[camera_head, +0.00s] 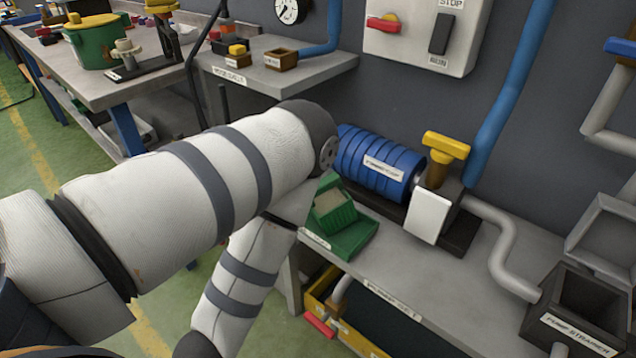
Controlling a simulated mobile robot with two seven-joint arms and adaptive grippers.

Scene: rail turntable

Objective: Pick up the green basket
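A green box-like container (345,219), which looks like the basket, sits on the grey bench beneath the left end of a blue ribbed cylinder. It has a light tan patch on its upper face, and a flat green base (350,242) extends under it. My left arm's bent elbow covers its left side. My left arm comes in from the left, bends above the container and runs down to the bottom edge. Its gripper is out of the frame. My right arm and gripper are not in view.
The blue cylinder (352,156), a yellow-topped valve (446,147) and a dark strainer box (571,318) stand on the bench. A yellow crate (323,290) is below. A green bucket (96,46) stands on the far-left table. Bare bench (440,280) lies right of the container.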

